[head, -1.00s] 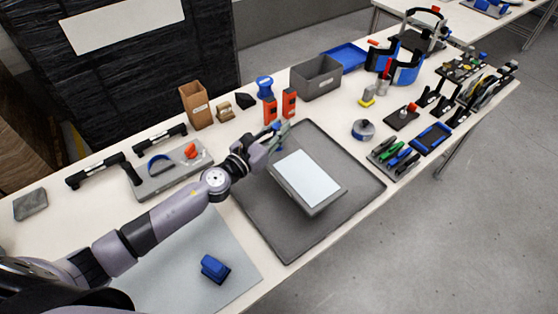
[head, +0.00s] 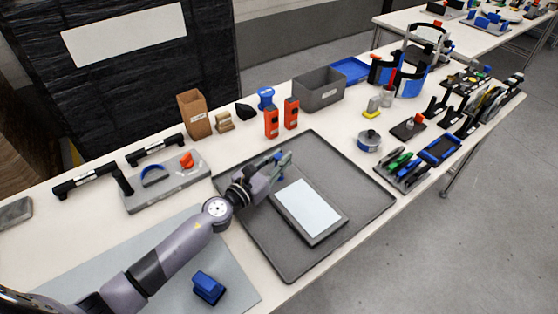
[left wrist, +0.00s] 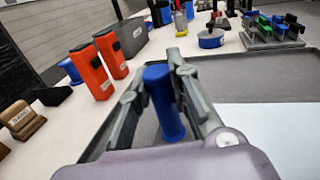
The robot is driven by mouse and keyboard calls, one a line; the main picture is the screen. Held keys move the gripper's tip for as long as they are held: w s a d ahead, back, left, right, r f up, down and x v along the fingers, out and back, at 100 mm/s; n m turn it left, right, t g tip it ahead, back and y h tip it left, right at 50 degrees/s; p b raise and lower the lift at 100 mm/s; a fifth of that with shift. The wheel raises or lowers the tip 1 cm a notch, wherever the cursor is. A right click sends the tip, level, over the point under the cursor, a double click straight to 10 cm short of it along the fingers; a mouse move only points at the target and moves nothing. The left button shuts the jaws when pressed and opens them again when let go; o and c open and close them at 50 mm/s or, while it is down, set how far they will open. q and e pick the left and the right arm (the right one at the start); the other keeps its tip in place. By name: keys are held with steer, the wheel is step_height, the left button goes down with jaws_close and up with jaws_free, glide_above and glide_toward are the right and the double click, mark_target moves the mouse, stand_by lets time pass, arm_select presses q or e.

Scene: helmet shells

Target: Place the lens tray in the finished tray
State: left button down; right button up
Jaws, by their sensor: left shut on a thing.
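The lens tray (head: 308,206) is a grey, flat rectangular tray with a pale white inner face. In the head view it lies low inside the large dark grey finished tray (head: 292,262), toward its middle, and looks flat on its floor or very close to it. My left gripper (head: 279,160) is at the lens tray's far left end. In the left wrist view its fingers (left wrist: 163,95) are shut around an upright blue cylindrical grip (left wrist: 165,108), with the pale face (left wrist: 270,135) beside it. Whether the grip joins the lens tray is hidden. My right gripper is not in view.
Two orange devices (head: 271,121) and a grey bin (head: 320,92) stand behind the finished tray. A round blue-and-grey item (head: 370,141) and a rack of coloured tools (head: 403,168) are to its right. A blue block (head: 208,288) sits on the grey mat at front left.

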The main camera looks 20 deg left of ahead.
arm_select(q)
steer(key=c, duration=1.5)
jaws_free()
steer(key=shift+f, duration=0.1)
steer(key=shift+c, duration=0.2)
steer(key=shift+o, duration=0.3)
steer(key=b+v, duration=0.2)
steer(key=v, duration=0.9)
steer(key=shift+b, duration=0.35)
steer(key=shift+s+a, duration=0.15)
steer(key=shift+s, duration=0.35)
